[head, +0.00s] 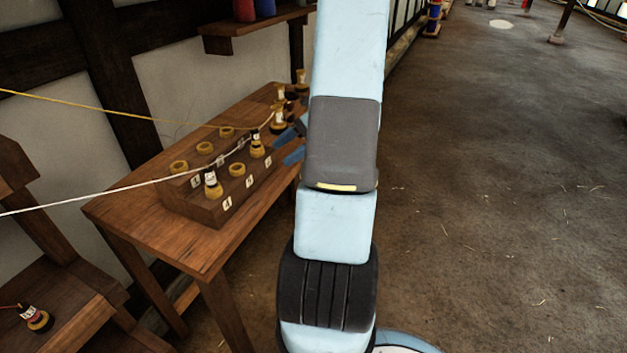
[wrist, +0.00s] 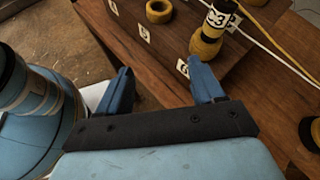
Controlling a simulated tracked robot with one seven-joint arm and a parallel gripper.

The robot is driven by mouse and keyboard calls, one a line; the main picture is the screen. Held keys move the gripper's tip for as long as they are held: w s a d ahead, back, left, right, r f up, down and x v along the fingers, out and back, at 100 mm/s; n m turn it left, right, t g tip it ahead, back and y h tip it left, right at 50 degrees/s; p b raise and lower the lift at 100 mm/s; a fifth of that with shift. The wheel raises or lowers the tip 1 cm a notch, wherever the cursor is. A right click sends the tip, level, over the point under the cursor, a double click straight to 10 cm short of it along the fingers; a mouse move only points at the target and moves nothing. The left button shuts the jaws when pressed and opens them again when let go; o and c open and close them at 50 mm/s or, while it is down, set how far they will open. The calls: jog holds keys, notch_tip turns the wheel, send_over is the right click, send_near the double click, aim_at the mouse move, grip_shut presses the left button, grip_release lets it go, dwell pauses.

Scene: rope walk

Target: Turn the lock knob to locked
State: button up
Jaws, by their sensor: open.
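I cannot pick out a lock knob in either view. A wooden block (head: 205,208) stands on the table, with several yellow rings and small labels; it also shows in the wrist view (wrist: 165,62). A yellow-and-black bobbin (head: 257,147) with a white label sits on the block; a labelled bobbin (wrist: 208,38) stands just beyond my right finger in the wrist view. My gripper (head: 291,144) is open beside the block's right end, partly hidden by my arm. In the wrist view my gripper (wrist: 160,72) has its blue fingers apart with nothing between them.
The wooden table (head: 150,222) stands along the wall. A white rope (head: 110,189) and a yellow rope (head: 100,103) run to the block area. More bobbins (head: 279,120) stand behind. A separate bobbin (head: 36,318) sits at lower left. The floor at right is clear.

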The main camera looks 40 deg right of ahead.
jog(key=s+d+f+m+t+h, duration=0.2)
jog(key=s+d+f+m+t, duration=0.3)
jog(key=d+f+m, duration=0.4)
jog(key=s+d+f+m+t+h, duration=0.2)
jog(key=s+d+f+m+t, duration=0.2)
jog(key=d+f+m+t, duration=0.5)
jog(key=w+a+f+n+g, duration=0.1)
jog(key=w+a, duration=0.3)
jog(key=w, duration=0.9)
jog(key=shift+a+f+n+g, duration=0.15)
jog(key=shift+f+n+g, duration=0.25)
jog(key=shift+f+n, duration=0.3)
jog(key=shift+c, duration=0.2)
jog(key=c, duration=1)
jog(key=shift+o, duration=0.2)
